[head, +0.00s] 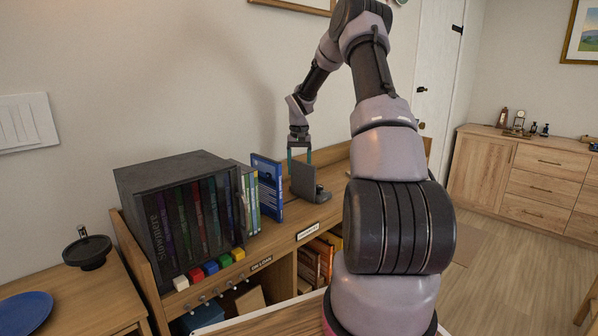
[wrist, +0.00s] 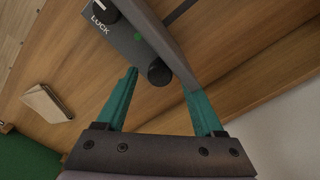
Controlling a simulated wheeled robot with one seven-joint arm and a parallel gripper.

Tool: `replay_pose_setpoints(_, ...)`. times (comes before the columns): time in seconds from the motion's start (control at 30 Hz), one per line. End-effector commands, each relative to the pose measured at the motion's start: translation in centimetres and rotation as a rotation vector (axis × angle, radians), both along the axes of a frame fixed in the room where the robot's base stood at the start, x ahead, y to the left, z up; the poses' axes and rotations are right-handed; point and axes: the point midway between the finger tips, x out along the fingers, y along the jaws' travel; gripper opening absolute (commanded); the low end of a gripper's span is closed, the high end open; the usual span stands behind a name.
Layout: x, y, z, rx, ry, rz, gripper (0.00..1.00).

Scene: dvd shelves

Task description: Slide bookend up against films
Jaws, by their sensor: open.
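The grey bookend (head: 303,181) stands on the shelf top, with an upright plate and a low base reaching right. A blue film case (head: 267,187) stands to its left, with a gap between them. Thin pale and green cases (head: 250,195) stand left of that, beside a dark block of films (head: 190,215). My gripper (head: 299,164) points down at the bookend, its teal fingers open. In the wrist view, the fingers of my gripper (wrist: 160,82) are apart, with the bookend's dark plate (wrist: 168,40) reaching between them. Whether they touch it cannot be told.
Small coloured blocks (head: 210,268) line the shelf's front edge, above several hooks. Lower compartments hold books (head: 318,262). A side table at the left carries a black dish (head: 87,251) and a blue plate (head: 25,312). The shelf top behind the bookend looks clear.

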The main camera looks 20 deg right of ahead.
Motion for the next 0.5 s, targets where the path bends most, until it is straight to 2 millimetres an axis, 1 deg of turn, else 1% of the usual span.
replay_pose_setpoints(0.03,-0.01,0.02,-0.48,0.0,0.001,0.0,0.69)
replay_pose_setpoints(0.1,-0.01,0.03,-0.81,0.0,0.0,0.0,0.69)
replay_pose_setpoints(0.4,-0.01,0.03,-0.97,0.0,0.0,0.0,0.69)
replay_pose_setpoints(0.47,-0.01,0.03,-0.97,0.0,0.0,0.0,0.47)
replay_pose_setpoints(0.5,-0.01,0.03,-0.97,0.0,0.0,0.0,0.31)
